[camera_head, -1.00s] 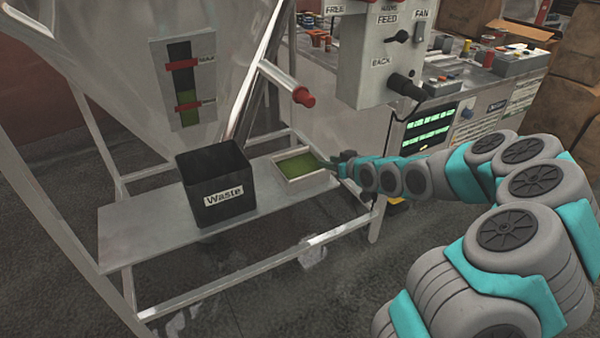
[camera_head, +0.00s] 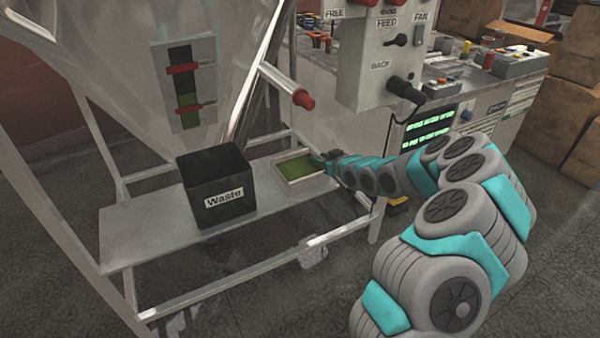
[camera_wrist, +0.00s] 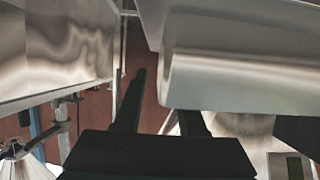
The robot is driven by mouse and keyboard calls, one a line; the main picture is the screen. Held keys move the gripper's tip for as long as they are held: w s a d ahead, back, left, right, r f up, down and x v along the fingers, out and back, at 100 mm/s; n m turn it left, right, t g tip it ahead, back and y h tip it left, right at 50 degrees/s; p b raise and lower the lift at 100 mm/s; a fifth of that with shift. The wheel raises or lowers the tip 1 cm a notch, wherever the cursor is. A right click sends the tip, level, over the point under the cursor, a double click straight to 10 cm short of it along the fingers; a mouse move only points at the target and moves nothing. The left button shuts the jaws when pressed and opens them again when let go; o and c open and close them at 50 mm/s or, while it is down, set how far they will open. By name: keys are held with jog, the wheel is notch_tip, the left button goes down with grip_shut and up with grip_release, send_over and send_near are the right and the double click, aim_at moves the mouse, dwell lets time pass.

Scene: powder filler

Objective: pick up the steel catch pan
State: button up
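The steel catch pan (camera_head: 291,186) is a shallow, light, rectangular tray with green powder inside. It rests flat on the shelf, right of the black waste bin. In the head view, my gripper (camera_head: 322,161) is at the pan's right rim, with its fingers too small to make out. In the wrist view, the gripper's two dark fingers (camera_wrist: 166,100) are apart. A pale metal surface at upper right, probably the pan (camera_wrist: 240,80), hides the tip of the right finger. I cannot tell whether either finger touches it.
The waste bin (camera_head: 216,190) stands close left of the pan on the grey shelf (camera_head: 140,232). The steel hopper (camera_head: 110,60) and a red-tipped handle (camera_head: 303,97) are above. A control box (camera_head: 378,70) hangs at upper right. Frame legs and rails surround the shelf.

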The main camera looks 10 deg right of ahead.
jog(key=shift+w+f, duration=0.1)
jog(key=shift+w, duration=0.05)
grip_shut()
dwell(1.4)
